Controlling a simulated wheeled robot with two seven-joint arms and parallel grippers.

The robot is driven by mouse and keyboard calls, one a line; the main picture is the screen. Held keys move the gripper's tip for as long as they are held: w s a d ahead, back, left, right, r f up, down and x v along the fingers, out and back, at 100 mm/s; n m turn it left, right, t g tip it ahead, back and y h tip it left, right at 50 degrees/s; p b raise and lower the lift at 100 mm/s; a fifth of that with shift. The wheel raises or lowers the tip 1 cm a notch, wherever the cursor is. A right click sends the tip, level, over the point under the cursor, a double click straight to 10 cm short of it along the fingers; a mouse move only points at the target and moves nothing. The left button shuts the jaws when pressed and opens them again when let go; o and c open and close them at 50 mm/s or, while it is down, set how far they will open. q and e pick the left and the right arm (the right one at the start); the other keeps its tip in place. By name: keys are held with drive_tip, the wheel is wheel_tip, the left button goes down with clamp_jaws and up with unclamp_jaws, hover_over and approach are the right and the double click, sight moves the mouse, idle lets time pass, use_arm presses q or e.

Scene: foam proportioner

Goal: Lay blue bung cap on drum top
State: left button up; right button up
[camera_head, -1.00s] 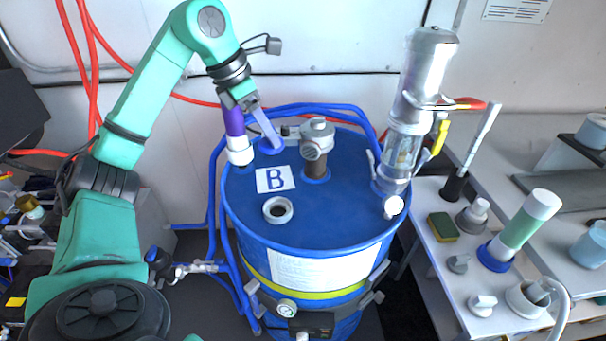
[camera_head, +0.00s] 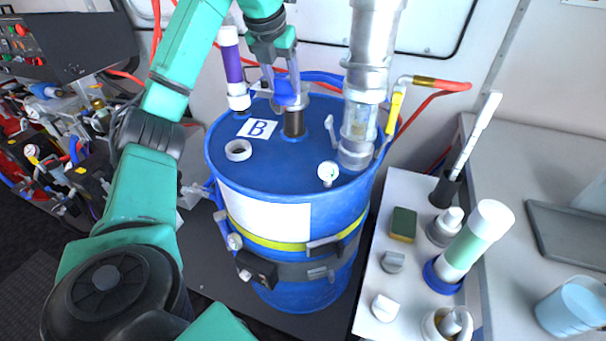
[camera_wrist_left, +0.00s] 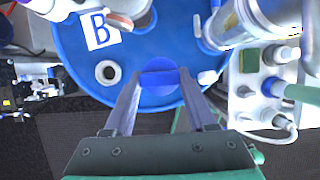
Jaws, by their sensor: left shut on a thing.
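My left gripper (camera_head: 287,88) is shut on the blue bung cap (camera_head: 287,97), with the fingers pointing down. The cap also shows between the fingertips in the left wrist view (camera_wrist_left: 160,78). The cap's exact height above the drum is hard to tell. My right gripper is not in view.
The drum top carries a white ring (camera_head: 238,151), a "B" label (camera_head: 257,129), a purple-and-white tube (camera_head: 233,70) and a tall clear-and-metal cylinder (camera_head: 360,120). The front middle of the top is bare. A white side table (camera_head: 400,200) with small items stands at right.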

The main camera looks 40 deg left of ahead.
use_arm(q)
drive_tip(key=f+b, duration=0.1)
drive_tip(key=f, duration=0.5)
drive_tip(key=a+f+b, duration=0.1)
drive_tip(key=f+b, duration=0.1)
drive_tip(key=f, duration=0.5)
drive_tip(key=f+b, duration=0.2)
drive_tip(key=f, duration=0.4)
drive_tip(key=shift+s+a+f, duration=0.2)
drive_tip(key=shift+a+f, duration=0.2)
drive_tip(key=shift+f, duration=0.3)
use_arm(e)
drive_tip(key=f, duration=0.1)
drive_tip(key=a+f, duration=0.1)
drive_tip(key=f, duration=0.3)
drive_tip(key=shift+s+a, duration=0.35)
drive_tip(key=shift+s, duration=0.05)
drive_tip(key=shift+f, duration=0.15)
use_arm(q)
drive_tip(key=shift+f, duration=0.15)
drive_tip(key=o, duration=1.4)
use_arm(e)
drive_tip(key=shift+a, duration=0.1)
